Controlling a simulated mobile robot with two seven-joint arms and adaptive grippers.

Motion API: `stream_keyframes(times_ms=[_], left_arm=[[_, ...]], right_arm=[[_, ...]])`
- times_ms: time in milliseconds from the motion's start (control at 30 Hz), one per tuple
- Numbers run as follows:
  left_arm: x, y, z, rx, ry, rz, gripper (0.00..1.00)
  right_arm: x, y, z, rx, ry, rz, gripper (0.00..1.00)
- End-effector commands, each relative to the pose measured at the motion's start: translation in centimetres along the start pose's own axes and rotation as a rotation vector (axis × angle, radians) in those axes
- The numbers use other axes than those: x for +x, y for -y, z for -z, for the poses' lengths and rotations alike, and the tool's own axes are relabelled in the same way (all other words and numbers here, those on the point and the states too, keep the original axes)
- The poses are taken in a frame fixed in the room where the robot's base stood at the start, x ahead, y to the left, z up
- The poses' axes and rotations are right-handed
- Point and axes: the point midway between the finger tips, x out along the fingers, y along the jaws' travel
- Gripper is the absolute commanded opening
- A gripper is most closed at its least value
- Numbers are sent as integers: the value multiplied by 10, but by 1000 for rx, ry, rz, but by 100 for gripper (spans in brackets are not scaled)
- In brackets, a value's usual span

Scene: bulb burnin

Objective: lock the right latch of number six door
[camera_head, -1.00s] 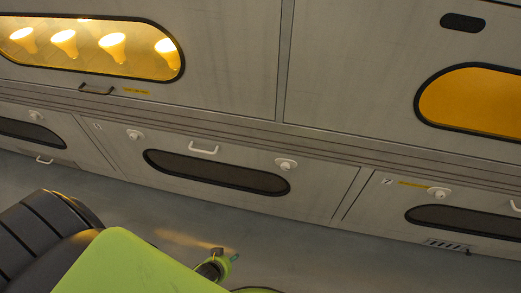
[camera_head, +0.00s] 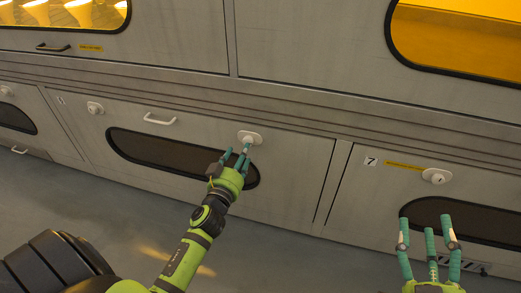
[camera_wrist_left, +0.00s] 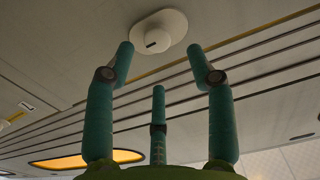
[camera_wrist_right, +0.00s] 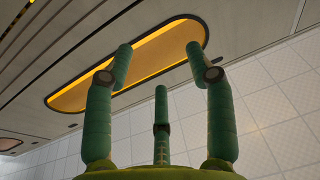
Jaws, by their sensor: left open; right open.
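The number six door (camera_head: 190,120) is a low grey panel with a dark oval window (camera_head: 150,148); its small number tag at upper left is too small to read. Its right latch (camera_head: 250,137) is a white round knob on an oval plate. In the left wrist view the latch (camera_wrist_left: 150,30) shows a short dark slot, ahead between the fingertips. My left gripper (camera_head: 238,152) is open, just below and in front of the latch; its fingers partly cover it, and contact cannot be told. My right gripper (camera_head: 426,226) is open and empty before the number seven door's window.
Door six also has a left latch (camera_head: 95,108) and a white handle (camera_head: 159,119). The number seven door (camera_head: 350,200) to the right has its own latch (camera_head: 437,177). Lit amber windows (camera_head: 450,40) sit above. The grey floor (camera_head: 90,200) is clear.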

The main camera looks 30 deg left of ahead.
Motion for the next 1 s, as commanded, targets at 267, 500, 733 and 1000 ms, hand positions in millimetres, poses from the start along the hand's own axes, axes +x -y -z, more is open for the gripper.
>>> stream_keyframes(times_ms=[267, 500, 733, 1000], left_arm=[[41, 0, -1, 2, 1, -1, 55], [52, 0, -1, 1, 3, 0, 55], [51, 0, -1, 1, 3, 0, 39], [52, 0, 0, 1, 1, 0, 0]], right_arm=[[-4, 10, 39, -2, -210, 23, 55], [-7, 13, 52, -2, -276, 29, 55], [-7, 12, 52, -2, -276, 29, 55], [-7, 13, 52, -2, -275, 29, 55]])
